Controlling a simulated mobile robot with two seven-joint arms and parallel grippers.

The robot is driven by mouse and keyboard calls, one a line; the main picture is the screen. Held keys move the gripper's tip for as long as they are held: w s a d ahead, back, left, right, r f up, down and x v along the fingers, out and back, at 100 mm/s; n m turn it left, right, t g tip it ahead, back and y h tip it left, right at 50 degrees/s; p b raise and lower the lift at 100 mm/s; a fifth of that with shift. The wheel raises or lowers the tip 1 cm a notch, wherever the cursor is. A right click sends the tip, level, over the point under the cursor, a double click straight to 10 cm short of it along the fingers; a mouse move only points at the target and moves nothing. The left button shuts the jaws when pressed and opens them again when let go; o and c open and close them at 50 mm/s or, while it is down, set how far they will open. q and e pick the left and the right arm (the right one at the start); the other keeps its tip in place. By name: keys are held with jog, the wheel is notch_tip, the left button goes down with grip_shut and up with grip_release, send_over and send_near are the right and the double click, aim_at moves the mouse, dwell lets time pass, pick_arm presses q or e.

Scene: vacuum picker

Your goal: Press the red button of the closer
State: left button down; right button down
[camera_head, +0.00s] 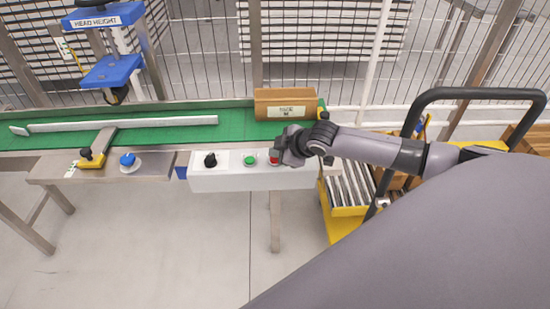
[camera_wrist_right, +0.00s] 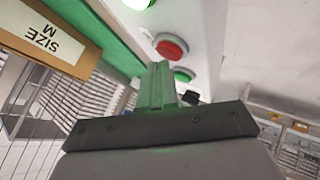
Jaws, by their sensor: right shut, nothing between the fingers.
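The red button (camera_head: 273,157) is on the white control box (camera_head: 225,178) at the conveyor's front edge, partly covered by my right gripper (camera_head: 282,156). In the right wrist view the red button (camera_wrist_right: 171,46) shows as a round red cap, just beyond the fingertips. My right gripper (camera_wrist_right: 158,68) is shut and empty there, its tips close below the red button in the picture. I cannot tell whether they touch it. My left gripper is not in view.
On the box, a green button (camera_head: 250,160) and black knob (camera_head: 210,160) sit left of the red one. A cardboard box (camera_head: 285,95) labelled "SIZE M" stands on the green belt (camera_head: 170,135) behind. A yellow cart (camera_head: 343,226) with rollers is at the right.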

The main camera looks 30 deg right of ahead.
jog(key=shift+f, duration=0.35)
dwell(0.3)
jog(key=shift+r, duration=0.1)
jog(key=shift+r+p, duration=0.7)
jog(key=shift+p, duration=0.25)
notch_tip(320, 180, up, 5)
jog(key=p, duration=0.5)
jog(key=shift+p, duration=0.3)
